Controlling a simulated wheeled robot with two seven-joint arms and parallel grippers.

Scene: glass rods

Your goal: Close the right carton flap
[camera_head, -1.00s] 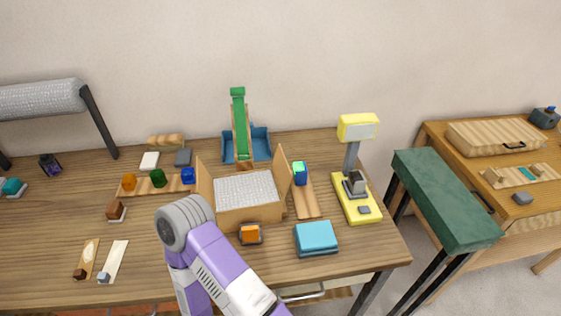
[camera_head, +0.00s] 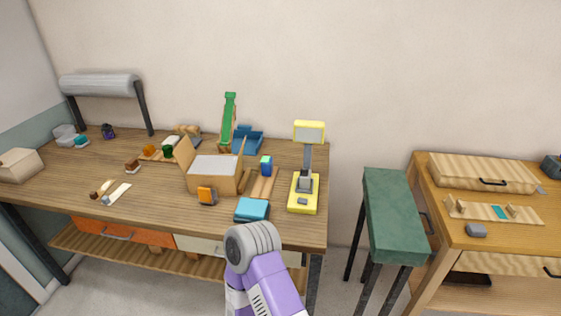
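The open cardboard carton (camera_head: 205,184) stands on the wooden workbench with a grey-white textured filling showing inside. Its left flap (camera_head: 184,158) stands up, leaning outward. Its right flap (camera_head: 241,158) also stands up, seen nearly edge-on. One of my arms, purple with a grey rounded joint, rises from the bottom edge in front of the bench, well short of the carton. Which arm it is cannot be told, and its gripper does not show. Neither gripper is in view.
A blue block (camera_head: 252,210) and an orange-faced item (camera_head: 207,195) sit in front of the carton. A yellow scale-like stand (camera_head: 304,196), a wooden strip and a blue-green item (camera_head: 266,165) stand to its right. A green-topped stool (camera_head: 393,215) stands beyond the bench's right end.

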